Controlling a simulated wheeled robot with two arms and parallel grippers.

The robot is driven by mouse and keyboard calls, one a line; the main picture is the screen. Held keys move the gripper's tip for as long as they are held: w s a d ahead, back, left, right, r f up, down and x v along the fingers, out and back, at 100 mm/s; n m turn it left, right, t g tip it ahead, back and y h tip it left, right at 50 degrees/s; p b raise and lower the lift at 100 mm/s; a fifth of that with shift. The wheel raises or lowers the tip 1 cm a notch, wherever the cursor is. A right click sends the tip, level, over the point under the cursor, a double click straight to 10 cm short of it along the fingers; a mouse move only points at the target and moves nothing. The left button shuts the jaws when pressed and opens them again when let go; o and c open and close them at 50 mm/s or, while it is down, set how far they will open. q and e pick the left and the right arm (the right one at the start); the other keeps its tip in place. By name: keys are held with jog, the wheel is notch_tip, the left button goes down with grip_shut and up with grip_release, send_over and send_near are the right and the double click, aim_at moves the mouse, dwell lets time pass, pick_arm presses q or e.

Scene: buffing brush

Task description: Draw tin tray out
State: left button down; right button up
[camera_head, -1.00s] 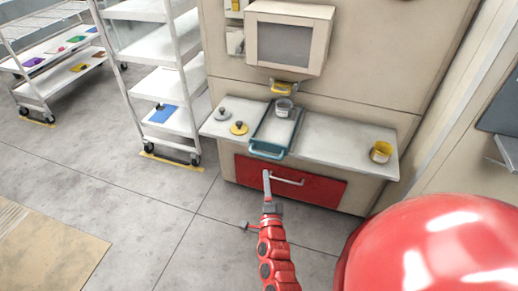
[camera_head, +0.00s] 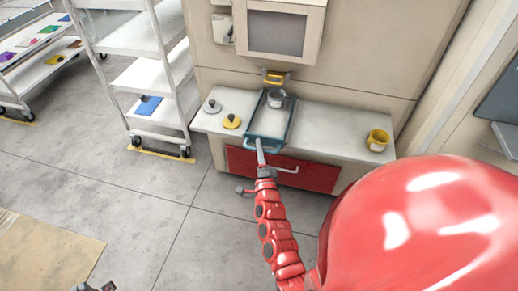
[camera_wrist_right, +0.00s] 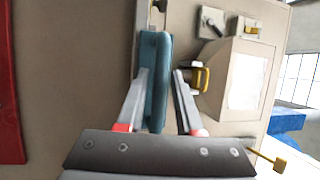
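The teal tray (camera_head: 271,121) lies lengthwise on the counter, its handle (camera_head: 263,146) at the front edge. A small grey pot (camera_head: 276,98) sits at its far end. My right gripper (camera_head: 260,147) is at the tray's handle. In the right wrist view the gripper (camera_wrist_right: 161,72) is open, with its two fingers on either side of the teal handle (camera_wrist_right: 156,80). A gap shows between the handle and the right-hand finger. A small dark part at the bottom left edge of the head view may be my left gripper (camera_head: 95,287); its fingers cannot be made out.
A red drawer (camera_head: 310,176) with a pale handle is below the counter (camera_head: 325,125). A yellow lid (camera_head: 232,121) and a grey lid (camera_head: 212,106) lie left of the tray. A yellow pot (camera_head: 378,140) stands at the right. White shelf carts (camera_head: 165,110) stand at the left.

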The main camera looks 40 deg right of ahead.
grip_shut()
dwell(1.1)
